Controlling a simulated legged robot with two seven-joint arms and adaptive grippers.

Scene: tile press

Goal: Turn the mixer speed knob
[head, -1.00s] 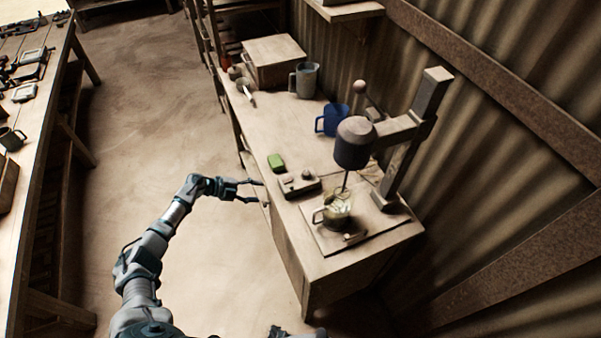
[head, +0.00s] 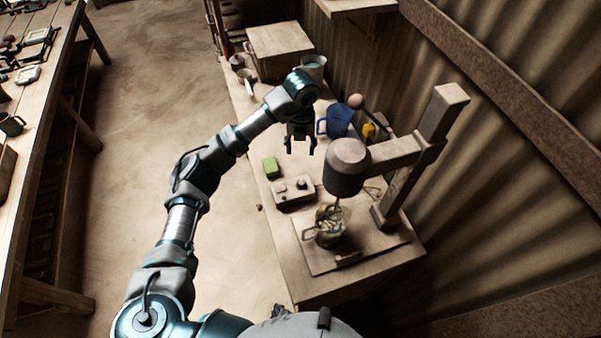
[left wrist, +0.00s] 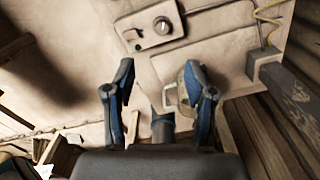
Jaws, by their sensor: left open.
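The mixer (head: 347,165) has a dark motor head on an arm from a post, with its shaft down in a clear jug (head: 328,226). Left of it on the bench lies a small control box (head: 292,192) with a dark round knob (head: 302,184). In the left wrist view the knob (left wrist: 162,25) sits on the box's face, ahead of and above the fingertips. My left gripper (head: 299,149) is open and empty, pointing down over the bench, behind the control box and apart from it. It also shows in the left wrist view (left wrist: 162,80). My right gripper is out of view.
A green block (head: 271,168) lies beside the control box. A blue jug (head: 337,121) and a yellow item (head: 369,131) stand behind the mixer. A wooden box (head: 279,50) is at the far end. A corrugated wall bounds the bench on the right.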

